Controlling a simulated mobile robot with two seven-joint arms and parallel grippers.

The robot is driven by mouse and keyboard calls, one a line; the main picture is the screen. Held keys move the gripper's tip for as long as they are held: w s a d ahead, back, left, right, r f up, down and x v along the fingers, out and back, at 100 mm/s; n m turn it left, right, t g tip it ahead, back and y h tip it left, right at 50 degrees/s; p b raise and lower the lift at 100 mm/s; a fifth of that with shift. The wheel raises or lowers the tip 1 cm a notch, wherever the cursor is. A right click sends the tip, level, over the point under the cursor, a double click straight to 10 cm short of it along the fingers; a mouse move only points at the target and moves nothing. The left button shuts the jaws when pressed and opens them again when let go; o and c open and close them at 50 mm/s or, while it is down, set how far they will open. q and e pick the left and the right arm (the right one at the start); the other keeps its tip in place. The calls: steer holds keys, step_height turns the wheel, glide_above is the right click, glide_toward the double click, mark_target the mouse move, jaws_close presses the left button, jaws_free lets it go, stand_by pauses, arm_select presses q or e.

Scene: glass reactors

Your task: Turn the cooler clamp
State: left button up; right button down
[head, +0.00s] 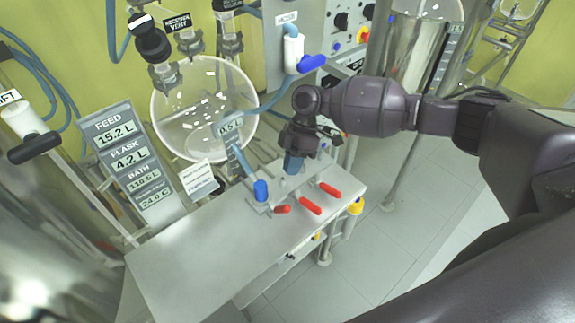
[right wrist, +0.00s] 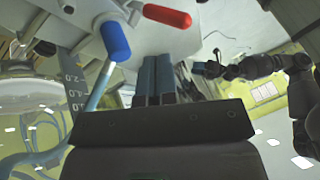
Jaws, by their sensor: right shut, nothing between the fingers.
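No readable label marks the cooler clamp, so I cannot tell which handle it is. On the grey metal table are several red handles, one at the right (head: 330,189), one in the middle (head: 311,206) and a shorter one. A blue-capped post (head: 261,190) stands to their left. My right gripper (head: 293,164) is shut and empty, pointing down just above the table behind the red handles. In the right wrist view its fingers lie together, near the blue cap (right wrist: 115,40) and a red handle (right wrist: 167,15). A dark arm, seemingly my left, shows there with its gripper (right wrist: 208,69) small.
A round glass flask (head: 190,110) with white flecks stands behind the table (head: 190,265). A display panel (head: 130,160) is at its left. A white valve with a blue handle (head: 311,63) and a metal column (head: 415,125) stand behind. The table's front left is clear.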

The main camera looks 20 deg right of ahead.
mark_target(278, 207)
steer(key=p+x, duration=0.1)
steer(key=x, duration=0.7)
steer(key=shift+f, duration=0.2)
steer(key=shift+w, duration=0.1)
